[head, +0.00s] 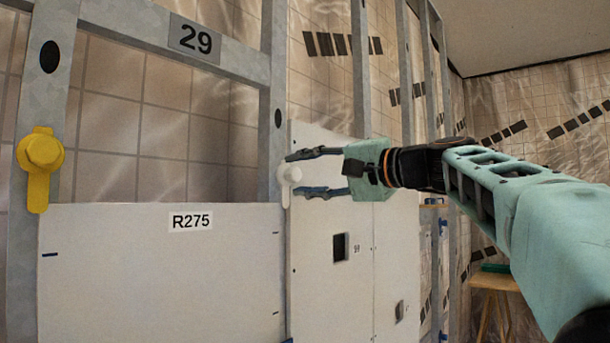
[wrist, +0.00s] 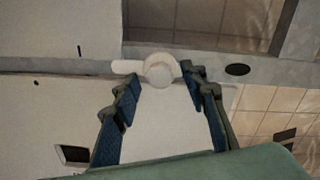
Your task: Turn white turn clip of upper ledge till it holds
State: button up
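The white turn clip (head: 292,174) sits on the metal upright at the top right corner of the panel marked R275 (head: 160,265). Its tab points down along the upright in the head view. In the wrist view the clip (wrist: 160,71) shows its round knob with the tab pointing left. My gripper (head: 291,174) is open, one finger above the knob and one beside the tab. In the wrist view my gripper (wrist: 160,77) has its fingertips on either side of the knob; I cannot tell whether they touch it.
A yellow turn clip (head: 40,165) sits on the left upright, tab down. A rail with a "29" plate (head: 195,39) runs above the open bay. A light panel with a dark socket opening (head: 340,247) stands right of the upright. A wooden stand (head: 495,281) is at far right.

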jog(key=v, duration=1.2)
dwell(0.3)
